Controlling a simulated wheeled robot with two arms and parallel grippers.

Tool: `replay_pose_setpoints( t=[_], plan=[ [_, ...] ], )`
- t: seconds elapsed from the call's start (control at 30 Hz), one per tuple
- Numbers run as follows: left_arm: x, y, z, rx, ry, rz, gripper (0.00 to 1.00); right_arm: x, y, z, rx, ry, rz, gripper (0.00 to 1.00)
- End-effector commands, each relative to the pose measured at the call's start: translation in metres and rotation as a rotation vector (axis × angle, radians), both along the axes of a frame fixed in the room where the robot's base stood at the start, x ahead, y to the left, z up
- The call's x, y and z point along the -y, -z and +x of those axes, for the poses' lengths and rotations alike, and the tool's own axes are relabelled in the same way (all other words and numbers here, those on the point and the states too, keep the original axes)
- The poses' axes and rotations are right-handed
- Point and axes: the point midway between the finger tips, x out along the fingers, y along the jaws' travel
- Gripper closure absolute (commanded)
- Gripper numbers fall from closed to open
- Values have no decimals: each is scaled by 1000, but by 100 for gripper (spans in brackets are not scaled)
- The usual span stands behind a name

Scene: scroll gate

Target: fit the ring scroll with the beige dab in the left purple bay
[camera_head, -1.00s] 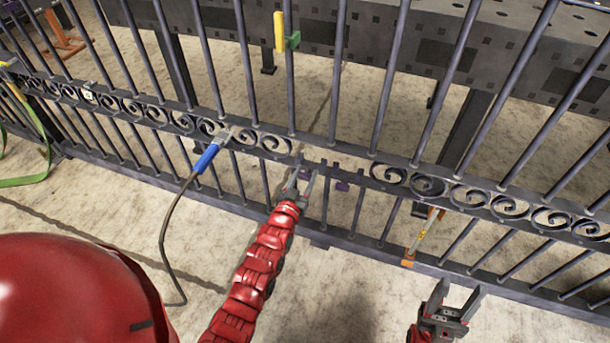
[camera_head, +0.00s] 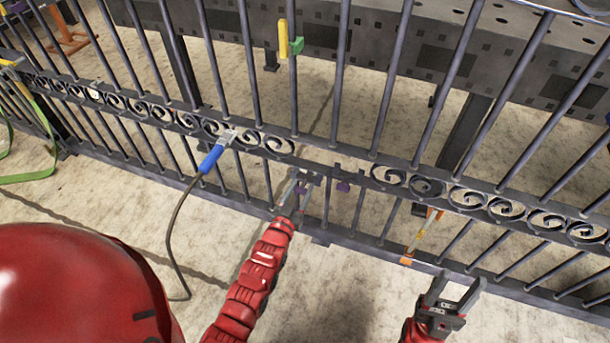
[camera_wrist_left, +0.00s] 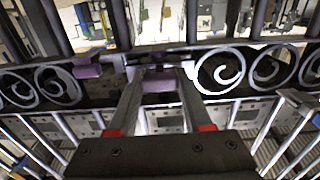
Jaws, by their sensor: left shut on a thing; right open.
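My left gripper (camera_head: 300,182) is at the gate's scroll band, at the left end of the gap between the fixed scrolls. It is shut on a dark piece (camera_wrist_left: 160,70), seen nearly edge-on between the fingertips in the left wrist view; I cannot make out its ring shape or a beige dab. The left purple bay (camera_wrist_left: 158,85) shows between the fingers, partly hidden by them in the head view. I cannot tell whether the piece touches the bay. The other purple bay (camera_head: 342,186) is just to the right and shows empty. My right gripper (camera_head: 450,293) is open and empty at lower right.
The gate (camera_head: 333,95) has upright bars and a row of fixed scrolls. A blue-handled tool (camera_head: 210,158) with a cable hangs left of my left gripper.

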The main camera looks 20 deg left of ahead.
Motion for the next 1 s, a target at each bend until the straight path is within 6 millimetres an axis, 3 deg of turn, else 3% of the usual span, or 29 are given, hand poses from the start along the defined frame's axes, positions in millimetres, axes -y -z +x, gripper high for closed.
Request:
replay_pose_setpoints(
  t=[0.23,0.27,0.4,0.77,0.87,1.0],
  plan=[
    [0,0,0,3,0,0,100,0,1,0,-2,0,1,48],
    [0,0,0,3,-1,0,47,0,1,0,-2,0,1,48],
    [0,0,0,2,0,0,21,0,1,0,-2,0,1,48],
    [0,0,-3,2,0,0,20,0,0,1,-3,0,2,48],
    [-1,-1,-12,2,-1,0,20,0,-4,1,-5,0,6,48],
    [-2,0,-41,-5,-2,0,20,0,-11,2,-11,0,14,48]
  ],
)
